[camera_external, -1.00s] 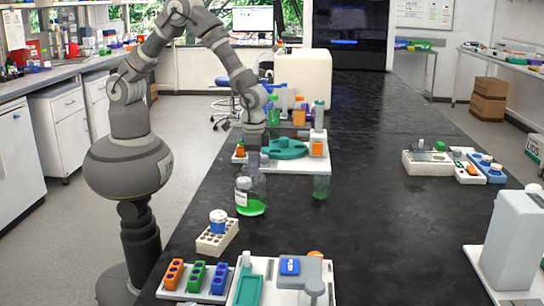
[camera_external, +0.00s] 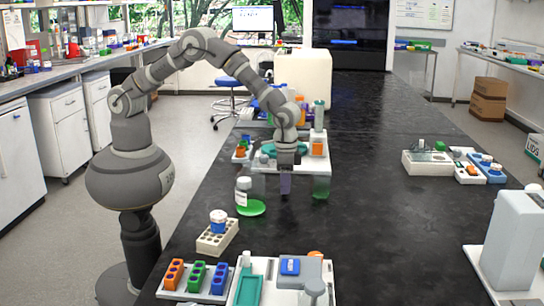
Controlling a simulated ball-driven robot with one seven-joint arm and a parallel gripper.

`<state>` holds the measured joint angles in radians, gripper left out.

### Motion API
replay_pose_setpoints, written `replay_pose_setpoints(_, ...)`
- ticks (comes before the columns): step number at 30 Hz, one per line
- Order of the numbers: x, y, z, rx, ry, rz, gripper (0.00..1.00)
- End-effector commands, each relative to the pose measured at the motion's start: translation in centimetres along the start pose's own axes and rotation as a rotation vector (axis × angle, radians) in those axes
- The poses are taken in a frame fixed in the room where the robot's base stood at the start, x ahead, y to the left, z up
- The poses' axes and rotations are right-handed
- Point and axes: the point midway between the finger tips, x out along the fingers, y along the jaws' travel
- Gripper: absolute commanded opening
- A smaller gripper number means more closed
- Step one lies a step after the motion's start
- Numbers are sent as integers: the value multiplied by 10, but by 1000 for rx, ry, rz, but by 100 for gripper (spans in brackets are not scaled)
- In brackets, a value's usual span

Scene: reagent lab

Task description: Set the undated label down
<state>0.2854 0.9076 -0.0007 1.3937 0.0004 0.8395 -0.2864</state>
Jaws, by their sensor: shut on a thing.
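My gripper (camera_external: 285,184) points straight down over the dark bench top (camera_external: 370,230), between two vessels with green liquid. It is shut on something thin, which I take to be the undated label. The label is too small and too close in tone to the fingers to make out, and I cannot tell whether it touches the bench. A clear bottle (camera_external: 250,208) with green liquid and a white label on its side stands just left of my gripper. A clear beaker (camera_external: 321,188) with green liquid stands to its right.
A white tray (camera_external: 328,161) with a teal round device and an orange block lies behind my gripper. Colored racks and a device (camera_external: 290,267) stand at the front. The bench right of center is clear.

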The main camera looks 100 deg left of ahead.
Motion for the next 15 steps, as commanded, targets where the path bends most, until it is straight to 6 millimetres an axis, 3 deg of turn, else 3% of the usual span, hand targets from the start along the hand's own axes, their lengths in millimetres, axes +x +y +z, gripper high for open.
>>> replay_pose_setpoints(3, 4, 0, 0, 0, -1, 0, 11)
replay_pose_setpoints(4, 3, 0, 0, 0, -1, 0, 46)
replay_pose_setpoints(6, 3, 0, 0, 0, -1, 0, 62)
replay_pose_setpoints(15, 2, 0, 0, 0, 0, 0, 64)
